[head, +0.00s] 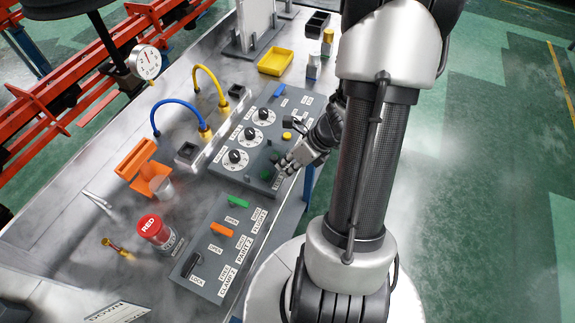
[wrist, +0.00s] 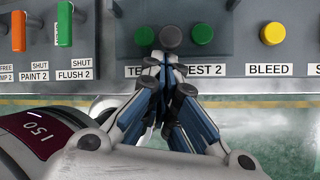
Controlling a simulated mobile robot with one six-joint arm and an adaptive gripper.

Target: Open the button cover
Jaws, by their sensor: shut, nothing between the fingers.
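My gripper (head: 281,167) is shut and empty, low over the near edge of the dial panel (head: 225,161). In the wrist view my gripper (wrist: 168,58) has its fingertips together just in front of a grey round button (wrist: 171,38), between two green buttons (wrist: 145,36) (wrist: 202,33). I cannot tell if the fingertips touch the panel. They hide part of the labels under these buttons. A dark, box-like piece (head: 293,120) sits on the panel beyond the yellow button (head: 287,135); it may be the button cover, but it is too small to tell whether it is closed.
The yellow button (wrist: 273,34) is above a BLEED label. A lever panel (head: 225,245) lies nearer on the table. A red-capped container (head: 153,230), an orange holder (head: 138,160), blue and yellow hoses and a yellow tray (head: 275,61) stand on the table. Floor is clear at right.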

